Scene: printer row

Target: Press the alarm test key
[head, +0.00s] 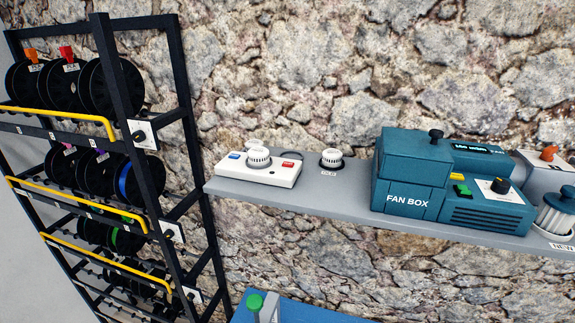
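A white box (258,172) lies on the grey wall shelf, near its left end. It carries a blue key (235,156) on its left, a red key (288,164) on its right and a round white ribbed piece (259,157) between them. Any lettering on the keys is too small to read, so I cannot tell which one is the alarm test key. A similar white ribbed piece (331,158) sits on a dark round base to the right of the box. Neither of my grippers is in view.
A black rack (104,60) with filament spools and yellow bars stands at the left. The teal fan box (408,180) takes up the right part of the shelf (330,193). A blue surface with a green-knobbed grey post (254,303) shows below.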

